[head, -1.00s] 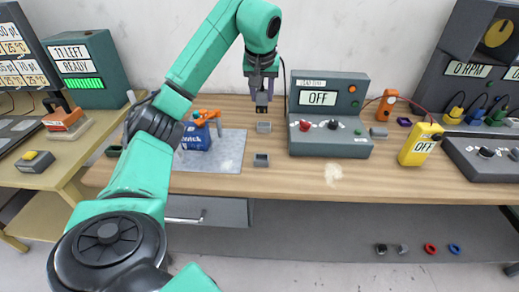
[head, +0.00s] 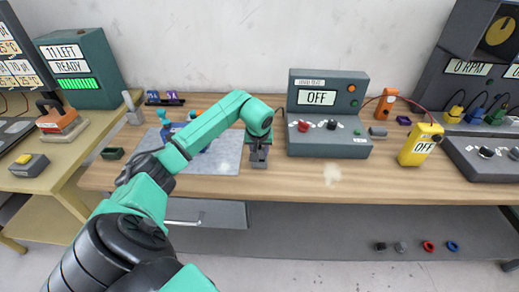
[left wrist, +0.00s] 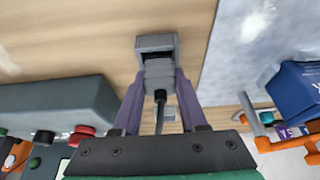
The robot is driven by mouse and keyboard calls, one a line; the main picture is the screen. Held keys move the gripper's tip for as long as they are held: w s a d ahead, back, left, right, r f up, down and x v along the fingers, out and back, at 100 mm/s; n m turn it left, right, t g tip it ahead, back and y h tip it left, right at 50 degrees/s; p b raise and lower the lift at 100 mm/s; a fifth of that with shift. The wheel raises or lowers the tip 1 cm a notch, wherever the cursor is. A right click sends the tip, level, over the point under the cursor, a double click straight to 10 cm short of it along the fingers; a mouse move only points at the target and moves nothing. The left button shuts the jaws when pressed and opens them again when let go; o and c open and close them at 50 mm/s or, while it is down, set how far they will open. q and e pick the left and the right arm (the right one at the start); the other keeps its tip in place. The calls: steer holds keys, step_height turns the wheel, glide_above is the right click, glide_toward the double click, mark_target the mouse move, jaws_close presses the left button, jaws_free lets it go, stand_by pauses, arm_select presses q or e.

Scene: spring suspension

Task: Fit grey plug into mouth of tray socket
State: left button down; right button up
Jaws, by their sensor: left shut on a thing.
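My left gripper (head: 258,152) is low over the wooden table, beside the right edge of the grey mat. In the left wrist view its purple fingers (left wrist: 156,98) are shut on the grey plug (left wrist: 159,73), which has a black cable. The plug's front end is right at a grey box-shaped socket (left wrist: 157,43) with a dark open mouth. I cannot tell whether the plug is inside the mouth or just against it. In the head view the gripper largely hides plug and socket. My right gripper is not in view.
The grey mat (head: 225,160) with blue and orange things lies left. A grey load-test box (head: 328,143) reading OFF stands close on the right. The table's front edge is near.

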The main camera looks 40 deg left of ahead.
arm_select(q)
steer(key=shift+s, duration=0.1)
steer(key=shift+c, duration=2.2)
jaws_free()
steer(key=shift+d+r, duration=0.1)
steer(key=shift+r, duration=0.1)
steer(key=b+v, duration=0.1)
steer(key=v, duration=1.1)
steer(key=shift+b, duration=0.3)
steer(key=shift+f, duration=0.1)
